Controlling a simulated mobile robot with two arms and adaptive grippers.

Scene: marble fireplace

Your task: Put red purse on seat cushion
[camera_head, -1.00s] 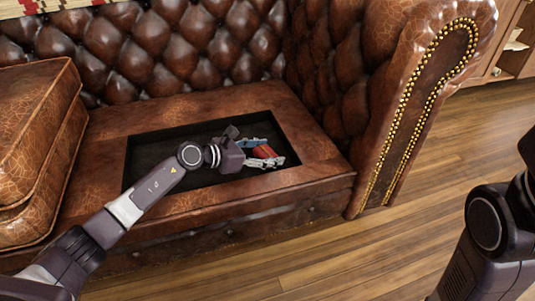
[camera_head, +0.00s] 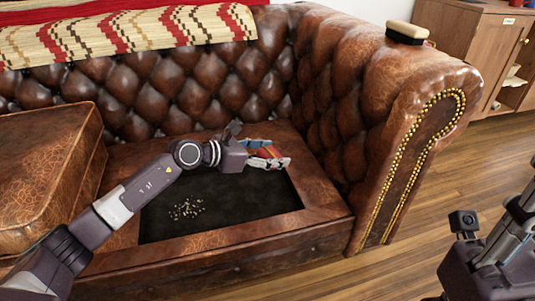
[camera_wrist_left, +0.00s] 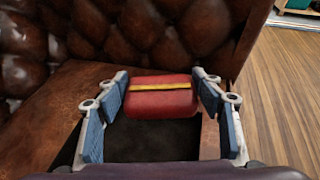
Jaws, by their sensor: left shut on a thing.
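The red purse (camera_wrist_left: 160,99) with a yellow stripe sits between the blue-padded fingers of my left gripper (camera_wrist_left: 162,88) in the left wrist view. In the head view, my left gripper (camera_head: 267,152) is shut on the purse (camera_head: 271,153), above the back right part of the dark recess in the sofa seat; the fingers hide part of the purse. The seat cushion (camera_head: 45,185) is a thick, cracked brown leather block on the sofa at the left. My right gripper (camera_head: 505,240) is at the lower right, cut by the frame edge; its jaws are unclear.
The dark recess (camera_head: 240,205) holds a scatter of small pale bits (camera_head: 186,208). The tufted sofa arm (camera_head: 370,110) rises at the right. A striped blanket (camera_head: 130,33) lies over the backrest. A cream-topped object (camera_head: 407,32) stands on the sofa arm. Wooden floor is clear at right.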

